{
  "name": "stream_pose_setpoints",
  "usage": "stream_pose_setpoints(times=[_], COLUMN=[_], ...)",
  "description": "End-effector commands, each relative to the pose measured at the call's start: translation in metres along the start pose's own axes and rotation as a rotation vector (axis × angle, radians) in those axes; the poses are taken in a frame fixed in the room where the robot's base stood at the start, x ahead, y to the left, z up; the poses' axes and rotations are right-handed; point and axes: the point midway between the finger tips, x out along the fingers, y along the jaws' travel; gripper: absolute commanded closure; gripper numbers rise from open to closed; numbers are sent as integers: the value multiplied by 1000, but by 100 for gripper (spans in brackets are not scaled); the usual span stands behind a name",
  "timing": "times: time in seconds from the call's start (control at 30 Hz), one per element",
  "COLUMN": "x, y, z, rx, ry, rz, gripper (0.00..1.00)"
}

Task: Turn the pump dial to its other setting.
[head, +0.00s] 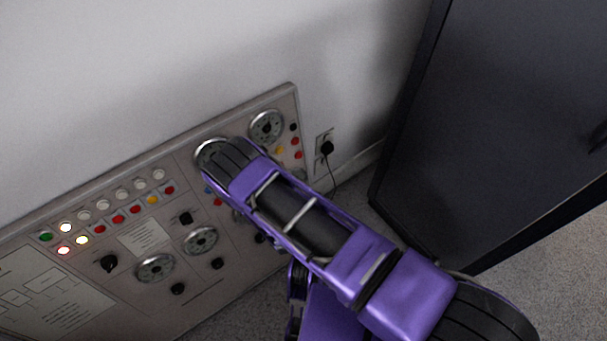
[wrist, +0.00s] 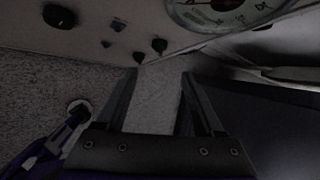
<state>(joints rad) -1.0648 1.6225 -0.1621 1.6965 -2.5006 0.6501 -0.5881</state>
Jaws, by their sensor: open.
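A grey control panel (head: 130,310) leans along the wall in the head view. It carries several black knobs, among them a larger one (head: 108,262) at left and smaller ones (head: 178,288) and (head: 217,263) lower down. I cannot tell which is the pump dial; the labels are too small to read. My purple arm crosses the right part of the panel and hides some of it; my gripper's fingers are not clear there. In the wrist view my gripper (wrist: 158,76) is open and empty, with black knobs (wrist: 159,46) and (wrist: 58,16) beyond and above the fingertips.
Round gauges (head: 155,268) and (head: 267,126) and rows of coloured lamps (head: 118,219) are on the panel. A plug in a wall socket (head: 325,146) is right of it. A dark cabinet (head: 490,120) stands at right. Grey floor (wrist: 50,85) lies below the panel.

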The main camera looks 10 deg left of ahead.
Motion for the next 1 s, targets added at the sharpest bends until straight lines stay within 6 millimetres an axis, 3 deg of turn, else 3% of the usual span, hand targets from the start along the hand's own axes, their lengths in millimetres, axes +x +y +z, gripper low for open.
stream_pose_setpoints(times=[0.03, 0.3, 0.5, 0.7, 1.0], x=[15, 74, 106, 120, 121], y=[1, 2, 2, 1, 1], z=[-1, 0, 1, 2, 2], rx=[-1, -2, -2, -2, -2], ry=[-2, -3, -3, -3, -2], rz=[-1, 1, 1, 3, 3], gripper=[30, 30, 30, 30, 30])
